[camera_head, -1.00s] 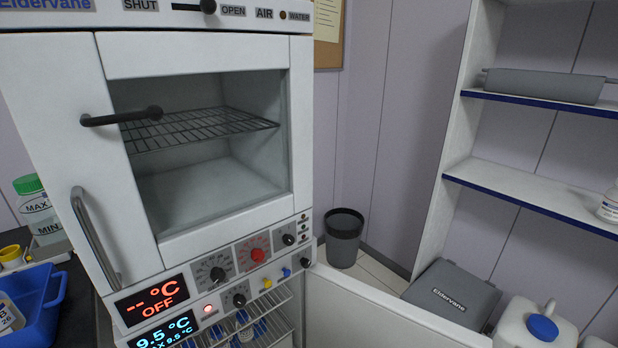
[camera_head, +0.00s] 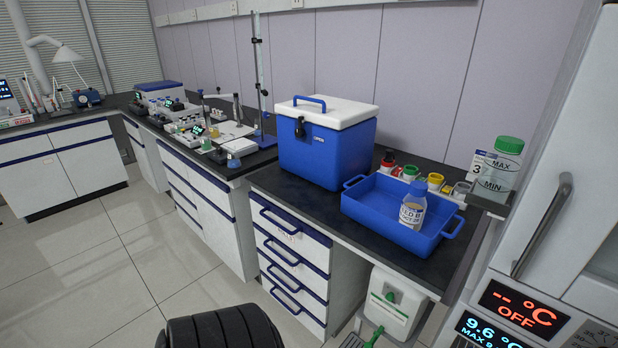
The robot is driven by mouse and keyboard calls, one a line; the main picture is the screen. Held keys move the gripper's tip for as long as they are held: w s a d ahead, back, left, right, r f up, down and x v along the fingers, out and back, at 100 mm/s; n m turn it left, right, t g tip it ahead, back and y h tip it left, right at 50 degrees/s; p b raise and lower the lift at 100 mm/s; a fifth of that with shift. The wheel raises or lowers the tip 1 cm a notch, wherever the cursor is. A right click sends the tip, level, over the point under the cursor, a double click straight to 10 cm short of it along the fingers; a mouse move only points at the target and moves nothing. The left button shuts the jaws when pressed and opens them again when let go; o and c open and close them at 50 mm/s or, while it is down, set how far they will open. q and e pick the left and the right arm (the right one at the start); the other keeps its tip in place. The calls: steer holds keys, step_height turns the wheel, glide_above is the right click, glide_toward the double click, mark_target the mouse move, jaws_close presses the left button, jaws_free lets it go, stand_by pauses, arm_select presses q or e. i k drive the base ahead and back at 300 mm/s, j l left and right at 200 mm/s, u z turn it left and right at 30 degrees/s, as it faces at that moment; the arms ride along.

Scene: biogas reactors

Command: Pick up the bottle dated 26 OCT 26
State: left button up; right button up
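The full date is too small to read for certain. Neither of my grippers is in view.
A blue cool box (camera_head: 325,150) with a white lid stands left of the tray. A green-capped MAX/MIN container (camera_head: 499,170) and small coloured-cap jars (camera_head: 435,181) stand behind and right. The white cabinet (camera_head: 545,245) fills the right edge. Floor (camera_head: 90,255) at left is clear.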

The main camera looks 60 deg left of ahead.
mark_target(412, 214)
steer(key=u, duration=1.15)
steer(key=j, duration=0.1)
